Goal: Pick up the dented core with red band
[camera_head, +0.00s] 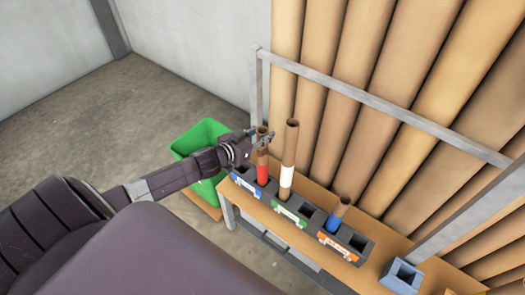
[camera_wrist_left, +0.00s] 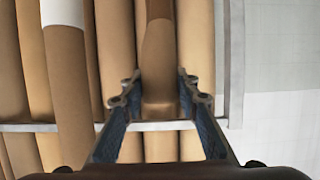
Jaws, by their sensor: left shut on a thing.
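The core with the red band (camera_head: 263,174) is a brown tube standing upright at the blue-labelled dark holder (camera_head: 244,184). My left gripper (camera_head: 264,139) is shut on this core near its top, above the red band. In the left wrist view, the two fingers (camera_wrist_left: 158,98) stand on either side of a brown tube (camera_wrist_left: 158,50). No dent can be made out. Whether the core's foot rests in the holder is hard to tell. My right gripper is not in view.
A taller white-banded core (camera_head: 288,160) stands close to the right. A blue-banded core (camera_head: 335,218) stands by an orange-labelled holder (camera_head: 340,246). A green bin (camera_head: 205,130) is behind my gripper. A metal rail (camera_head: 370,102) and large brown rolls (camera_head: 345,50) rise behind the table.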

